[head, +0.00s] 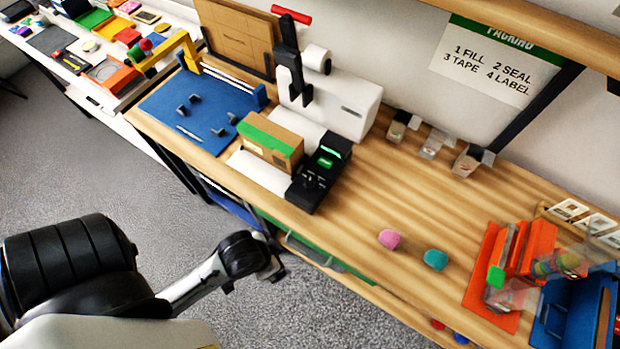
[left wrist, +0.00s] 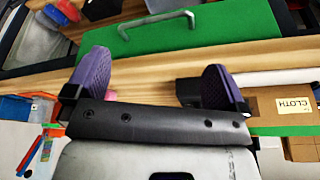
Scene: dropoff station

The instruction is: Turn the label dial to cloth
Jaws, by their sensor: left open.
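The black label machine (head: 320,172) stands near the front edge of the wooden bench, with a lit green display (head: 326,157) on top. Small dark controls show on its lower front part, but they are too small to read a dial setting. My left gripper (head: 270,268) is in front of and below the bench edge, apart from the machine. In the left wrist view its two purple fingers (left wrist: 154,80) are spread with nothing between them. My right gripper is not in view.
A green-topped cardboard box (head: 268,142) stands left of the machine, with a white sealing unit (head: 345,102) behind. A pink lump (head: 389,239) and a teal lump (head: 435,259) lie right. A green panel with a grey handle (left wrist: 157,22) shows in the left wrist view.

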